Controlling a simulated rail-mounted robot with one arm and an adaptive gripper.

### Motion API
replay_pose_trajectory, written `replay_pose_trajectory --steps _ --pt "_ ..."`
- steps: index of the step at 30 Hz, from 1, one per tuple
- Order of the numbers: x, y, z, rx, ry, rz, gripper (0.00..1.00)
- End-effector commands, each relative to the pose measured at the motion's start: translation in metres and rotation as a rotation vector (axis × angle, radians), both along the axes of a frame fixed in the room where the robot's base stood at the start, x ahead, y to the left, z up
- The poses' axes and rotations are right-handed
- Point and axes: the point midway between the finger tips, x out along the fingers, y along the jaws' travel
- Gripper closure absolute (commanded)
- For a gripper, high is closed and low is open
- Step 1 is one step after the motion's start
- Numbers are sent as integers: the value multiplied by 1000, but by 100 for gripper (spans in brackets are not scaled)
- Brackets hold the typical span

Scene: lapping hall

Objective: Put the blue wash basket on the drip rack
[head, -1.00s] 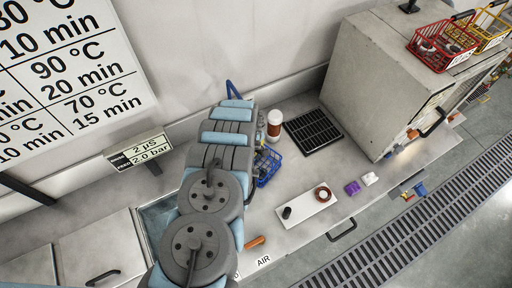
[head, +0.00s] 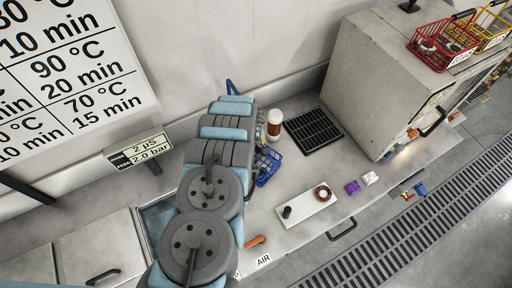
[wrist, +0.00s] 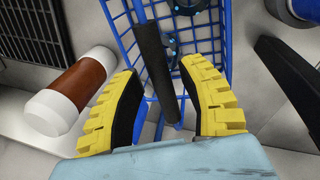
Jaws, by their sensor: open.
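The blue wash basket (head: 268,168) sits on the bench, partly hidden behind my arm in the head view. In the wrist view its blue wire mesh (wrist: 207,45) shows, with dark ring-shaped pieces inside. My gripper (wrist: 162,82) is open, its yellow fingers on either side of the basket's black handle grip (wrist: 158,60). I see a gap on both sides of the grip. The drip rack (head: 314,130) is a black slatted panel lying empty on the bench to the basket's upper right; its edge shows in the wrist view (wrist: 38,32).
A brown-and-white bottle (head: 274,123) stands between basket and rack; in the wrist view it is close to my left finger (wrist: 78,90). A white tray (head: 306,206) with small parts lies in front. A large grey machine (head: 382,80) stands right of the rack.

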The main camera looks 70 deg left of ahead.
Motion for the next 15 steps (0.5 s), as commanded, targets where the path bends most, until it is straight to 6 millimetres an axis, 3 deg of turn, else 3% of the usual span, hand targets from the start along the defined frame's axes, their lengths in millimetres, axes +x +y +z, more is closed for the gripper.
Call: replay_pose_trajectory --steps 15 --pt "-7 -4 38 -1 1 1 60"
